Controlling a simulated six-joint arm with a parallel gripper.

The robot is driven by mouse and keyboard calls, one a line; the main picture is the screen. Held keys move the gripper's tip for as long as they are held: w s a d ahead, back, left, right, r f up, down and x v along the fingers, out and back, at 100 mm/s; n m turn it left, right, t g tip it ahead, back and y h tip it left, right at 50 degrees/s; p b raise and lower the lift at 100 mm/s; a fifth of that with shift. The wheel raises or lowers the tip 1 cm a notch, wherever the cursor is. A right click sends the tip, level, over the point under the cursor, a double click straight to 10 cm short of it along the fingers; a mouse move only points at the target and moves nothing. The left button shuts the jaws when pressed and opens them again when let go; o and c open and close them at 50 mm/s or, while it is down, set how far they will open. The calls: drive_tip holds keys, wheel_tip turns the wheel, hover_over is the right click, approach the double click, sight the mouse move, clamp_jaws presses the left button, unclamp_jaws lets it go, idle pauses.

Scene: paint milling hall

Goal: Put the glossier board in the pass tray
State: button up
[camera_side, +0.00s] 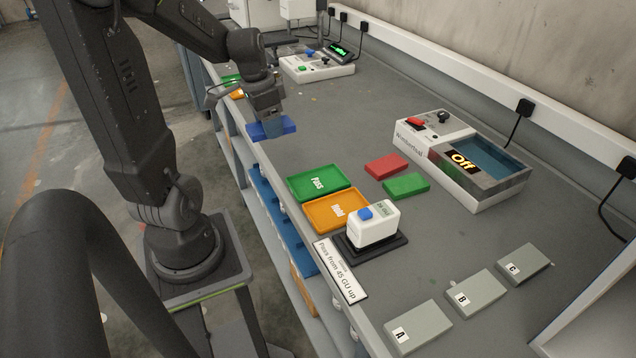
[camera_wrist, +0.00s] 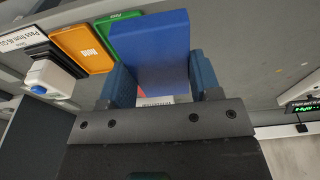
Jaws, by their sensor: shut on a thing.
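My gripper (camera_side: 268,115) is shut on a blue board (camera_side: 272,130) and holds it in the air near the bench's left edge, beyond the trays. In the wrist view the blue board (camera_wrist: 150,55) sits between the two blue fingers. The green pass tray (camera_side: 344,181) lies on the bench and looks empty; it also shows partly in the wrist view (camera_wrist: 106,27). A red board (camera_side: 386,166) and a green board (camera_side: 406,186) lie flat to its right. I cannot tell from these frames which board is glossier.
The orange Hold tray (camera_side: 352,204) adjoins the pass tray. A white meter (camera_side: 373,226) with a blue button stands on a black base beside it. A sign (camera_side: 341,270) reads "Pass from 45 GU up". Grey panels A (camera_side: 418,327), B and C lie nearer. A device (camera_side: 467,163) shows "Off".

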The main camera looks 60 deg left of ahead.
drive_tip(key=shift+s, duration=0.3)
drive_tip(key=shift+w+d+f, duration=0.2)
drive_tip(key=shift+d, duration=0.05)
hover_over(318, 183)
drive_tip(key=f, duration=0.6)
drive_tip(key=shift+s+f, duration=0.2)
drive_tip(key=shift+f, duration=2)
drive_tip(key=shift+f, duration=0.1)
drive_tip(key=shift+f, duration=0.35)
drive_tip(key=shift+f, duration=0.15)
